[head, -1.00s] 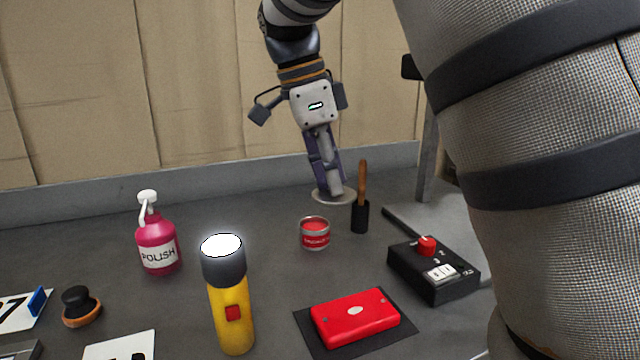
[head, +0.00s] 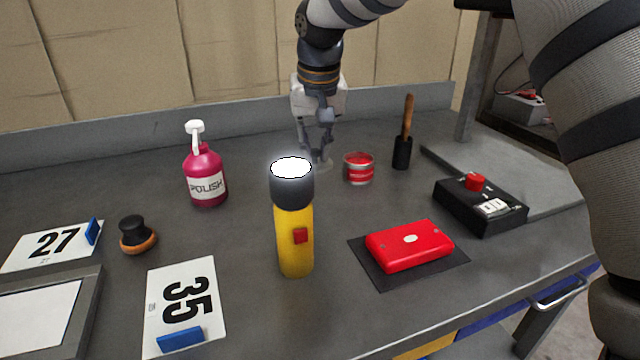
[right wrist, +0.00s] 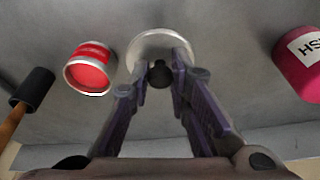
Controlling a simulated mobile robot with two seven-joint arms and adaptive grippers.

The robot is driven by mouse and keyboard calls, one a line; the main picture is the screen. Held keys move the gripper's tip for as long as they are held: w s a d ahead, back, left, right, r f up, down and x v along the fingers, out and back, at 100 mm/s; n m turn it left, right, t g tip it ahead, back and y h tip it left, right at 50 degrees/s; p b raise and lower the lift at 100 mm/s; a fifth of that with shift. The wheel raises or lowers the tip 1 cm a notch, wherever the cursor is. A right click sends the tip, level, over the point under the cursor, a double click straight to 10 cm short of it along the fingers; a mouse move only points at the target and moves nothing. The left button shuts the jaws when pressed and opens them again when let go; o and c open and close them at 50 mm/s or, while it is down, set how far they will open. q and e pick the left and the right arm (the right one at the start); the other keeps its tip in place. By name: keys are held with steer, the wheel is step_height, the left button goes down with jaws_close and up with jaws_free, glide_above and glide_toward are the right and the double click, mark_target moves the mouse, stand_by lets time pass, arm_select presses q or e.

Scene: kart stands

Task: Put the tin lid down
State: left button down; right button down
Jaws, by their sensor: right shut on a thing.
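The tin lid, a pale round disc with a dark knob, is under my right gripper (head: 321,150). In the right wrist view the lid (right wrist: 158,38) shows beyond the fingers, with its knob (right wrist: 160,74) between them. The gripper is shut on the lid, pointing down. In the head view the lid (head: 324,166) is partly hidden by the fingers and the torch; I cannot tell whether it touches the bench. The open red tin (head: 358,170) stands just right of it, apart from it, and also shows in the wrist view (right wrist: 90,68). My left gripper is out of view.
A yellow torch (head: 295,240) stands in front of the lid. A red case (head: 410,247) and a black switch box (head: 480,208) lie nearer. Bench between bottle and torch is clear.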

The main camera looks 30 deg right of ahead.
mark_target(316, 166)
step_height(316, 166, down, 6)
steer(key=shift+f, duration=0.1)
steer(key=c, duration=1.5)
jaws_free()
steer(key=p+v, duration=0.1)
steer(key=v, duration=1.1)
